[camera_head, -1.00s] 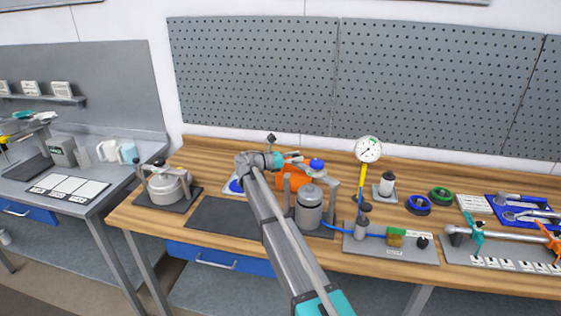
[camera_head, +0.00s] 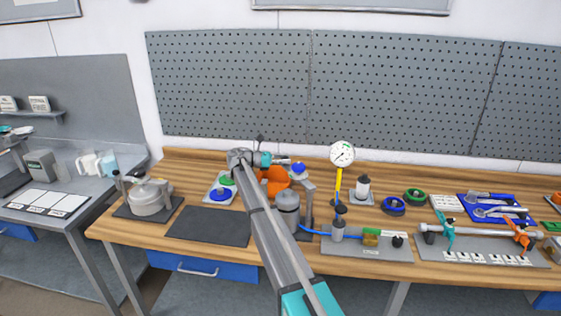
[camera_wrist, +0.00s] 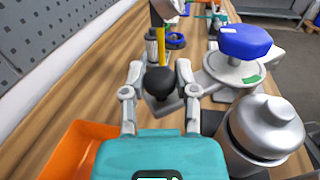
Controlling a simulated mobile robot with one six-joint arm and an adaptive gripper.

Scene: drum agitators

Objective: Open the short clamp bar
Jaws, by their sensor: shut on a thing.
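In the wrist view my gripper (camera_wrist: 160,95) is shut on a black ball knob (camera_wrist: 158,82), with one finger on each side. The bar under the knob is mostly hidden, so I cannot tell how far it is raised. A grey drum (camera_wrist: 265,130) with a stepped lid stands just right of the gripper. It shows in the head view (camera_head: 287,205) partly behind my arm. In the head view my gripper (camera_head: 283,161) is above the bench behind this drum, near a grey upright post (camera_head: 308,190).
An orange bin (camera_wrist: 75,150) lies left of the gripper in the wrist view. A blue-topped grey stand (camera_wrist: 245,42) is ahead right. A dial gauge (camera_head: 342,154) on a yellow stem stands nearby. Another drum (camera_head: 148,197) is at the left. A dark mat (camera_head: 208,226) is bare.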

